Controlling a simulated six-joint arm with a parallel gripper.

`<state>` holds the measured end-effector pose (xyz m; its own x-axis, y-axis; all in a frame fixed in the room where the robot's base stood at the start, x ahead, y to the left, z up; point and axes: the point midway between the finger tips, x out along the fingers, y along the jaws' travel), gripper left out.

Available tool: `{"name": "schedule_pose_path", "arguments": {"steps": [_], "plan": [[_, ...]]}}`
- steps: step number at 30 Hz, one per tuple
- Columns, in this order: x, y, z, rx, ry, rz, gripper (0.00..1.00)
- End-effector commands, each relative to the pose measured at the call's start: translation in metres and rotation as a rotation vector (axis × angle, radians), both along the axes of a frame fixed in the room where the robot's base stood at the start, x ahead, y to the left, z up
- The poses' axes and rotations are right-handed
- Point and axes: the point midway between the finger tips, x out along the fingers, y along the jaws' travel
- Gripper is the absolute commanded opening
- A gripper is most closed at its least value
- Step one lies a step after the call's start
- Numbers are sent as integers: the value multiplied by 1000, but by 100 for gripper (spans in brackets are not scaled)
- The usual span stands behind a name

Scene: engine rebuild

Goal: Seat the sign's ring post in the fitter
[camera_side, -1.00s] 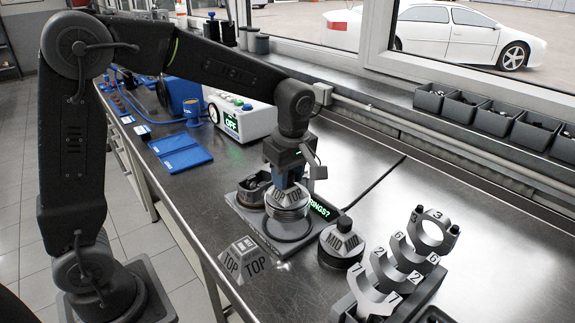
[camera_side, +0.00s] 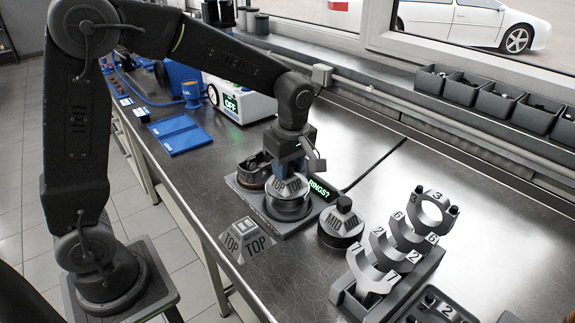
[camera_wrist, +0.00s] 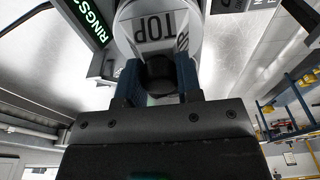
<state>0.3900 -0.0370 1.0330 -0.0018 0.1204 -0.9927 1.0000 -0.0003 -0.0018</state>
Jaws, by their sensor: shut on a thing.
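My gripper (camera_side: 289,160) points down and is shut on the dark knob (camera_wrist: 159,73) of the grey ring post marked TOP (camera_side: 289,186). In the wrist view, the blue fingers are on both sides of the knob and the TOP face (camera_wrist: 155,27) shows just beyond. The post stands upright over the dark round fitter (camera_side: 287,216) on the base plate (camera_side: 267,220). Its lower part is at or inside the fitter's ring; I cannot tell how deep. The lit sign RINGS? (camera_side: 321,189) is just right of the post.
A dark cup (camera_side: 252,172) is on the plate, left of the post. A MID post (camera_side: 341,225) stands to the right. A TOP-marked block (camera_side: 246,240) is in front. A rack of numbered caps (camera_side: 390,282) is at the front right.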

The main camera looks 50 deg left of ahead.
Motion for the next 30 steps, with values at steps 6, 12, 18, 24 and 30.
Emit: {"name": "schedule_pose_path", "arguments": {"steps": [6, 12, 18, 24, 30], "plan": [[0, 0, -1, 0, -2, 0, 0], [0, 0, -1, 0, -2, 0, 0], [0, 0, -2, 0, -1, 0, 0], [0, 0, -5, 0, -1, 0, 0], [0, 0, -5, 0, -2, 0, 0]]}}
